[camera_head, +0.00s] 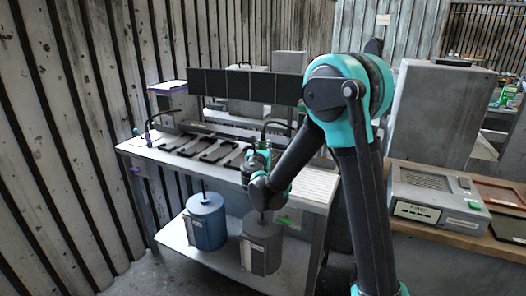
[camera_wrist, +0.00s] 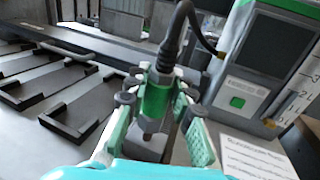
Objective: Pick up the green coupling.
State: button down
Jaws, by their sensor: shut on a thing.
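The green coupling (camera_wrist: 155,99) is a short green cylinder with a metallic lower end, seen near the middle of the wrist view. A thick black hose (camera_wrist: 174,40) rises from its top and bends over to the right. My gripper (camera_wrist: 161,86) has its green-padded fingers on both sides of the coupling and is shut on it. A pale grey block (camera_wrist: 147,145) shows below the coupling; I cannot tell whether they touch. In the head view my gripper (camera_head: 257,163) is at the bench's front right, and the coupling is too small to make out clearly.
Dark brackets (camera_wrist: 75,122) lie on the bench at left. Blue (camera_head: 205,222) and grey (camera_head: 261,248) canisters stand on the lower shelf.

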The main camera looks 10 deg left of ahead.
notch_tip(320, 180, up, 17)
dwell(0.4)
jog(key=shift+r, duration=0.1)
dwell(1.1)
